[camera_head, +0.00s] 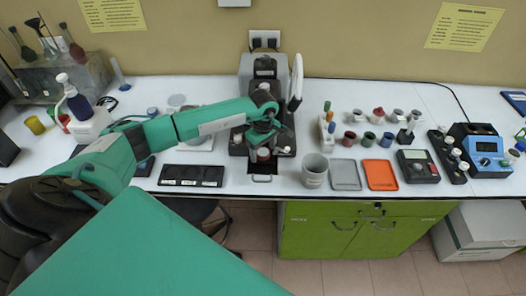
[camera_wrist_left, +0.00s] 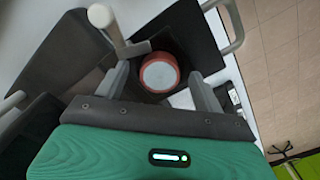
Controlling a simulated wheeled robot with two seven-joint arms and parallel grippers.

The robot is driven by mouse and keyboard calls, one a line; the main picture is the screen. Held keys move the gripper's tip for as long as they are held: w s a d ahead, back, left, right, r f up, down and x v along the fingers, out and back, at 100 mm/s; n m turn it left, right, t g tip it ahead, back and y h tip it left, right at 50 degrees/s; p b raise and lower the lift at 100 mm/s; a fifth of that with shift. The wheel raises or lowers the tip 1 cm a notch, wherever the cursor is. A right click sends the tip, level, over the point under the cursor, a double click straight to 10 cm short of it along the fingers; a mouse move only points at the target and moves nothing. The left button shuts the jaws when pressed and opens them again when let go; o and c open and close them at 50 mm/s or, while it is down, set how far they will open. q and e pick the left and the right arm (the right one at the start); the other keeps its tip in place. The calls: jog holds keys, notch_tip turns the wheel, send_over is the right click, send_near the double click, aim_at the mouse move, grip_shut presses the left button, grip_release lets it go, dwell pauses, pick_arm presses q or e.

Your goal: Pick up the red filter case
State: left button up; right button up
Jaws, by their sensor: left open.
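A short round red case with a white top (camera_wrist_left: 159,73) shows in the left wrist view, on a dark part of the bench apparatus. It sits ahead of and between the two grey fingers of my left gripper (camera_wrist_left: 163,86), which are spread apart. I cannot tell how deep the fingers reach around it. In the head view the red case (camera_head: 264,154) is partly hidden below my left gripper (camera_head: 264,142), at the front of the dark apparatus. My right gripper is not in view.
A grey beaker (camera_head: 314,171), a grey tray (camera_head: 345,175) and an orange tray (camera_head: 380,175) stand to the right. A black three-well plate (camera_head: 191,176) lies to the left. Several small colored containers stand behind the trays. In the wrist view, a white-capped post (camera_wrist_left: 103,18) rises near the case.

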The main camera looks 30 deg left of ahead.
pick_arm(q)
jog(key=c, duration=1.1)
jog(key=shift+o, duration=0.2)
jog(key=shift+r, duration=0.1)
